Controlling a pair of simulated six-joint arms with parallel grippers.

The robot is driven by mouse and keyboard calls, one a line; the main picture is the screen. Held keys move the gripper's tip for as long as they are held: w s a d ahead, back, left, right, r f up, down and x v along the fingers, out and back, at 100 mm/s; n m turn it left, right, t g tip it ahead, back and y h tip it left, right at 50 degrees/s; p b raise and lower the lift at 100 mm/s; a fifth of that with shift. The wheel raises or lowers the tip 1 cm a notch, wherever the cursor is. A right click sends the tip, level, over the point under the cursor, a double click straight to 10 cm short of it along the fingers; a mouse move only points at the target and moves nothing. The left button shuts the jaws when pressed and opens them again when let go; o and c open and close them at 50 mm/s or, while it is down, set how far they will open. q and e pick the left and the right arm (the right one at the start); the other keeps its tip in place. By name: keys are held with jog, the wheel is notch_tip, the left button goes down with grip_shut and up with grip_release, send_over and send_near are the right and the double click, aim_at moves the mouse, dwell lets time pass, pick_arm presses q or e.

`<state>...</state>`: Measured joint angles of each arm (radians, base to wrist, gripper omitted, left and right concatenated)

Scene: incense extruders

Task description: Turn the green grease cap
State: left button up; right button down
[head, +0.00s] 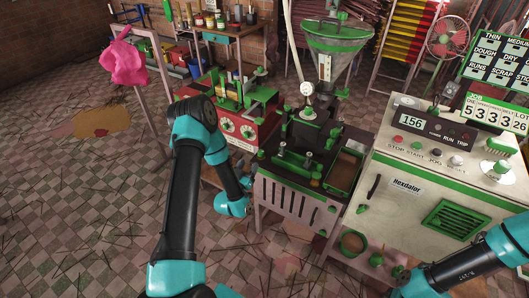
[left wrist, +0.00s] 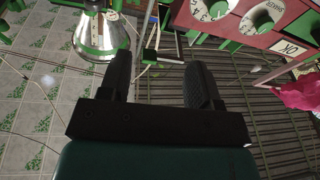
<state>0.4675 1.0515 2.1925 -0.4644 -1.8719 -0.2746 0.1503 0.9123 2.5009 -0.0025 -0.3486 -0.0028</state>
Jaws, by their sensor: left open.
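Several green knobs and caps sit on the dark extruder (head: 310,135) in the head view, one of them a green cap (head: 307,113) below the round gauge. I cannot tell for sure which is the grease cap. My left gripper (head: 246,184) is low at the left of the extruder's slatted stand, small and partly hidden by my arm. In the left wrist view my left gripper (left wrist: 158,78) is open, its two dark fingers apart with nothing held between them. My right arm enters at the lower right, and its gripper does not show.
A red box with green dials (head: 238,127) stands behind my left arm. The white control cabinet (head: 440,185) is at the right, and a metal hopper (head: 335,65) rises above the extruder. A pink cloth (head: 125,62) hangs at the left.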

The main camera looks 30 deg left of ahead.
aim_at(260, 154)
pick_arm(q)
jog(key=s+d+f+g+y, duration=0.1)
jog(key=s+d+g, duration=0.1)
jog(key=s, duration=0.3)
jog(key=shift+s+d+f, duration=0.2)
jog(key=shift+s+d, duration=0.15)
jog(key=shift+d, duration=0.05)
jog(key=shift+w, duration=0.1)
jog(key=w+a, duration=0.1)
jog(key=w, duration=0.4)
jog(key=w+a, duration=0.1)
jog(key=w, duration=0.5)
jog(key=w+a, duration=0.1)
jog(key=w, duration=0.5)
jog(key=c, duration=0.9)
